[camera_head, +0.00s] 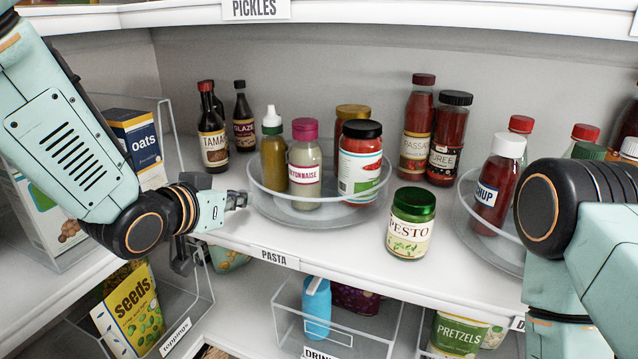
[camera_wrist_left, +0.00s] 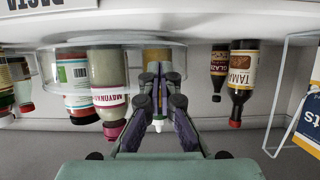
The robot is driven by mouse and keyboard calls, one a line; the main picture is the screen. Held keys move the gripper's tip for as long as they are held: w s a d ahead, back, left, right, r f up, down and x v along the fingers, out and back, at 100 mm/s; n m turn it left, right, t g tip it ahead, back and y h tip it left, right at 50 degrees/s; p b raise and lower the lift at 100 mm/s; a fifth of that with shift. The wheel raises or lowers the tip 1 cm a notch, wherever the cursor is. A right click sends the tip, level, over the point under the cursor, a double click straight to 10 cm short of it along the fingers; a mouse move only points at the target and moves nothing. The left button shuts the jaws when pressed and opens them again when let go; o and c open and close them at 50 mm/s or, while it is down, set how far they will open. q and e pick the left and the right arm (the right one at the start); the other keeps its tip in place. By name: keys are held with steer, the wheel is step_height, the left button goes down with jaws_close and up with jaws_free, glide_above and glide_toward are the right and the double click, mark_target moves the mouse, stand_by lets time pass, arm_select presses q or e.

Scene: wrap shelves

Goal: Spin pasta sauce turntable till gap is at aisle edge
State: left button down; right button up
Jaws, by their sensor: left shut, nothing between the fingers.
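The clear round turntable (camera_head: 340,213) sits on the middle shelf behind the PASTA label. It holds a yellow-green squeeze bottle (camera_head: 273,158), a mayonnaise bottle (camera_head: 305,170) with a magenta cap, a red jar (camera_head: 360,165) with a black lid, and a gold-lidded jar (camera_head: 352,115) behind. My left gripper (camera_head: 240,199) is shut and empty at the turntable's left rim. In the upside-down left wrist view its fingertips (camera_wrist_left: 153,70) overlap the rim; contact is unclear. My right arm enters at the right; its gripper is not visible.
A pesto jar (camera_head: 411,222) stands right of the turntable near the shelf edge. Tall sauce bottles (camera_head: 417,125) stand behind. A second turntable (camera_head: 487,243) with a ketchup bottle (camera_head: 497,185) is at the right. Dark bottles (camera_head: 212,135) and an oats box (camera_head: 138,143) are at the left.

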arm_select(q)
steer(key=shift+w+d, duration=0.2)
steer(key=shift+d, duration=0.05)
steer(key=shift+w+d, duration=0.15)
steer(key=shift+d, duration=0.1)
steer(key=shift+d, duration=0.1)
steer(key=shift+s+d+p, duration=0.3)
steer(key=shift+s+d, duration=0.35)
steer(key=shift+s, duration=0.35)
steer(key=shift+a, duration=0.1)
